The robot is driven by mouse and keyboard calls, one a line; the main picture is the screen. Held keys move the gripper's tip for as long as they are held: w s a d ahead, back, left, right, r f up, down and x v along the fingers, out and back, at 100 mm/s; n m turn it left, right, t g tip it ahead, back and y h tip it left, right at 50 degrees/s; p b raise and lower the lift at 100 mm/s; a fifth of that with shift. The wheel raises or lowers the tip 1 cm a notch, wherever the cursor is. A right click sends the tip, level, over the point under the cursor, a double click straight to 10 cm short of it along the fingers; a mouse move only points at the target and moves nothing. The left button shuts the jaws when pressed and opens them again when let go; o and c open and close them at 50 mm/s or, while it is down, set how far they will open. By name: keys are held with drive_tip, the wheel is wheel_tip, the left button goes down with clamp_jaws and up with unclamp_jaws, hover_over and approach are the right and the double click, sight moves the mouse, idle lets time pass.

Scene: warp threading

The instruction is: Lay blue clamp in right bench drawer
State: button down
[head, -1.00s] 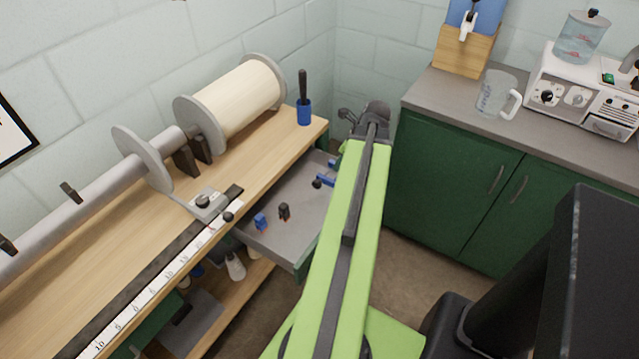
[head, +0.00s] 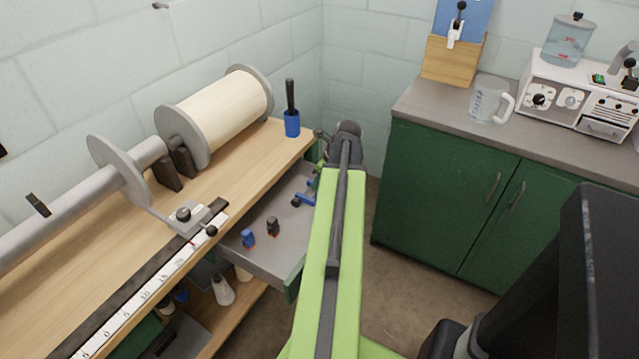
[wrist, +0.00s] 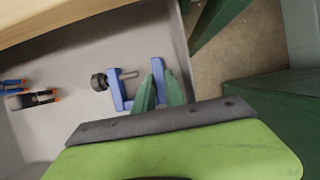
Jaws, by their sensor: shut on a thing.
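The blue clamp (head: 305,199) is a C-shaped frame with a black knob. In the wrist view the clamp (wrist: 117,90) lies over the grey floor of the open drawer, its knob to the left. My gripper (wrist: 158,90) has its green fingers shut on the clamp's right arm. In the head view my arm hides most of the gripper. The open right bench drawer (head: 268,262) juts out from under the wooden bench top. I cannot tell whether the clamp touches the drawer floor.
A small blue piece (head: 248,238) and a dark piece (head: 272,226) lie in the drawer's near part. The drawer's right wall (wrist: 183,30) runs close beside my gripper. A green cabinet (head: 440,190) stands to the right, with floor between.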

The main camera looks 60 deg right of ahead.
drive_tip(key=shift+f, duration=0.15)
drive_tip(key=c, duration=1.4)
unclamp_jaws()
drive_tip(key=shift+r+p, duration=0.35)
drive_tip(key=shift+r, duration=0.15)
drive_tip(key=p+v, duration=1)
drive_tip(key=v, duration=0.1)
drive_tip(key=shift+s, duration=0.15)
drive_tip(key=shift+r, duration=0.2)
